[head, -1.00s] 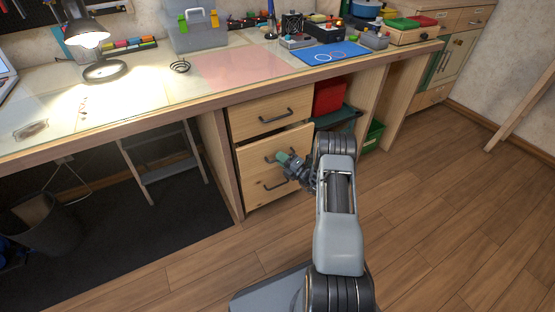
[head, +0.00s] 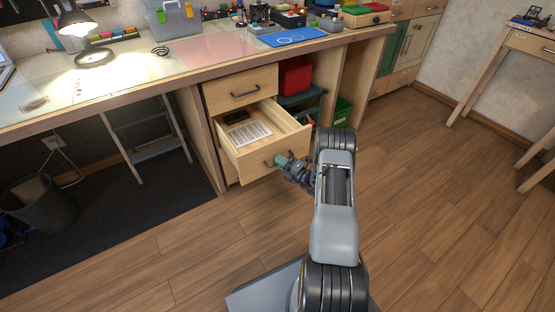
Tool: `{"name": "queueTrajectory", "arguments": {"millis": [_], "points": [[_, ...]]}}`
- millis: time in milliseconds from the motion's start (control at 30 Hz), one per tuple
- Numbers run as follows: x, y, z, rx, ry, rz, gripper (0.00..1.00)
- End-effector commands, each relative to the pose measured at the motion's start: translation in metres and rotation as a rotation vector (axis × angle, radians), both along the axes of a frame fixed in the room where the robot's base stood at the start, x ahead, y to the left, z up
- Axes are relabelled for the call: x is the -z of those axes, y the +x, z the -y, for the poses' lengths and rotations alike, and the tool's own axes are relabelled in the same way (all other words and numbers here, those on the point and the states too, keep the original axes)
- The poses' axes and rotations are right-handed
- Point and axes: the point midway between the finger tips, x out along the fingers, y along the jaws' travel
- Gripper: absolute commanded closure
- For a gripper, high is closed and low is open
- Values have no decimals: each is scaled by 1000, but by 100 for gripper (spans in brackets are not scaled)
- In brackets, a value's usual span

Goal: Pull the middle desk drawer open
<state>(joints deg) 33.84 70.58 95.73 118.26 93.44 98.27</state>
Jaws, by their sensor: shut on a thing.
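The middle drawer (head: 258,140) of the wooden desk unit stands well out from the cabinet. Its inside shows a white sheet with printed lines (head: 249,133) and a small dark object (head: 237,117). My gripper (head: 281,162) is at the drawer's front, shut on its dark handle (head: 268,164). The fingertips partly cover the handle. The top drawer (head: 240,89) above is closed. The bottom drawer is mostly hidden behind the open one.
The desk top (head: 130,75) carries a lit lamp (head: 76,30) and several tools. A stool (head: 150,135) and a bin (head: 42,204) stand under the desk at left. Red and green boxes sit right of the drawers. Wooden floor (head: 200,245) in front is clear.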

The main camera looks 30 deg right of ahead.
Motion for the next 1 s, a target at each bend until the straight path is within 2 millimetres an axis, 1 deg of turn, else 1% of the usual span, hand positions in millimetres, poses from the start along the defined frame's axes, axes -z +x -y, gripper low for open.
{"name": "queueTrajectory", "arguments": {"millis": [33,233,633,667,733,767,1000], "points": [[-1,-1,3,9,-1,0,100],[-1,-5,2,7,1,1,100],[0,-5,1,5,0,2,100],[0,-5,1,5,0,2,88],[0,-5,1,4,-1,2,81],[0,-5,1,3,-1,2,79],[0,-6,0,-1,0,1,79]]}}
